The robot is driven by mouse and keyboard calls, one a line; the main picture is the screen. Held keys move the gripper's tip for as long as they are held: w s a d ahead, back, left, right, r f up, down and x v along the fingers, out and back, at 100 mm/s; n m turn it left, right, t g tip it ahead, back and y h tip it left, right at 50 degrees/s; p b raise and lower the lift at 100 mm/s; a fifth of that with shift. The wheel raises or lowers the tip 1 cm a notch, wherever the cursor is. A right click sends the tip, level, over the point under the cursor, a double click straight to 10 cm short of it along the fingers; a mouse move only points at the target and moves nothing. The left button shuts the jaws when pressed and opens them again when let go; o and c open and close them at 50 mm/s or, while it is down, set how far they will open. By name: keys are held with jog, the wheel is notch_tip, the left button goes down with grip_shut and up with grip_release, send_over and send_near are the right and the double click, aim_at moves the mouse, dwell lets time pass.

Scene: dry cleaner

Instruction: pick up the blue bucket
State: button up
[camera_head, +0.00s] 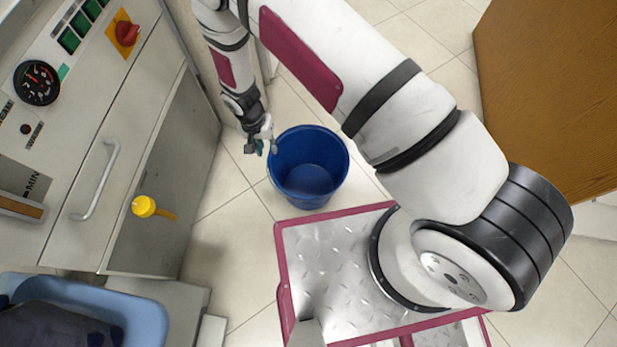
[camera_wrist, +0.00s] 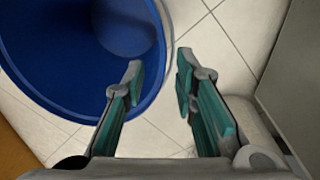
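The blue bucket (camera_head: 309,168) stands upright on the tiled floor, its open top facing up, and looks empty. My gripper (camera_head: 261,148) is at the bucket's left rim in the head view. In the wrist view the bucket (camera_wrist: 70,55) fills the upper left. My gripper (camera_wrist: 158,85) is open there, with one finger over the bucket's inside and the other outside, so the rim lies between them. I cannot tell whether either finger touches the rim.
A grey machine (camera_head: 120,130) with a gauge, a red switch and a handle stands on the left. A yellow part (camera_head: 144,206) sticks out from it. A light blue tub (camera_head: 140,312) is at the lower left. A wooden cabinet (camera_head: 550,80) is at the right. Floor between machine and bucket is clear.

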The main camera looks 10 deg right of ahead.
aim_at(272, 157)
jog(key=shift+s+d+f+b, duration=0.15)
jog(key=shift+f+b, duration=0.5)
jog(key=shift+f, duration=0.8)
jog(key=shift+w+d+f+b, duration=0.15)
jog(key=shift+f+b, duration=0.5)
jog(key=shift+f, duration=0.75)
jog(key=shift+s+d+f+b, duration=0.15)
jog(key=shift+f+b, duration=0.5)
jog(key=shift+f, duration=0.8)
jog(key=shift+c, duration=0.6)
grip_shut()
